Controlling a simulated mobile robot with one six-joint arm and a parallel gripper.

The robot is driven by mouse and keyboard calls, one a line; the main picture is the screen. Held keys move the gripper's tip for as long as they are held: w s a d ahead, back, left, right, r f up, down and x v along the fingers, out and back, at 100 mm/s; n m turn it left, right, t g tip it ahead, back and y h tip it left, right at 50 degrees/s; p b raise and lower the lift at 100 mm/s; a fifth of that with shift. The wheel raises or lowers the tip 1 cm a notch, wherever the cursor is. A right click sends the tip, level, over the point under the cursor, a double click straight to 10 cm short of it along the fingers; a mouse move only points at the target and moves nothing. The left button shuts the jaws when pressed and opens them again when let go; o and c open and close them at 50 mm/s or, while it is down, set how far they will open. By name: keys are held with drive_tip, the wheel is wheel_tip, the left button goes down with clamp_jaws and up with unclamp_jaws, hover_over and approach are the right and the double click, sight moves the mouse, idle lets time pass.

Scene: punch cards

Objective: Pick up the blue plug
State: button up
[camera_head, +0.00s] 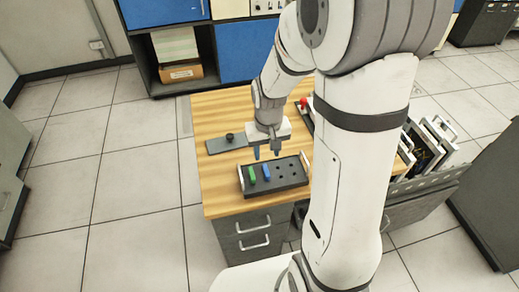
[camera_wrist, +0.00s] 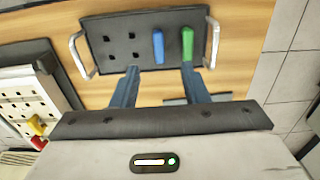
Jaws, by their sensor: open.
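The blue plug (camera_head: 266,172) stands in a dark plug board (camera_head: 290,182) on the wooden desk, just right of a green plug (camera_head: 252,174). In the wrist view the blue plug (camera_wrist: 158,45) shows left of the green plug (camera_wrist: 187,43), on the board (camera_wrist: 105,25) with several empty square holes. My gripper (camera_head: 266,152) is above the board's far edge, open and empty. In the wrist view its blue-grey fingers (camera_wrist: 158,85) are spread, with the blue plug beyond the gap between them. The fingers look apart from the plug.
The board has metal handles (camera_wrist: 214,42) at its ends. A dark flat plate (camera_head: 227,144) with a black knob lies behind it on the left. Another board with a red and a yellow piece (camera_wrist: 38,125) shows in the wrist view. Bare desk (camera_head: 220,185) lies left of the board.

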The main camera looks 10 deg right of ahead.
sight(266, 170)
drive_tip(key=shift+w+f, duration=0.25)
drive_tip(key=shift+f, duration=0.65)
drive_tip(key=shift+w+d+f+p, duration=0.1)
drive_tip(key=shift+f+p, duration=0.2)
drive_tip(key=shift+f, duration=1.6)
drive_tip(key=shift+w+f+p, duration=0.1)
drive_tip(key=shift+f+p, duration=0.2)
drive_tip(key=shift+f, duration=1.6)
clamp_jaws()
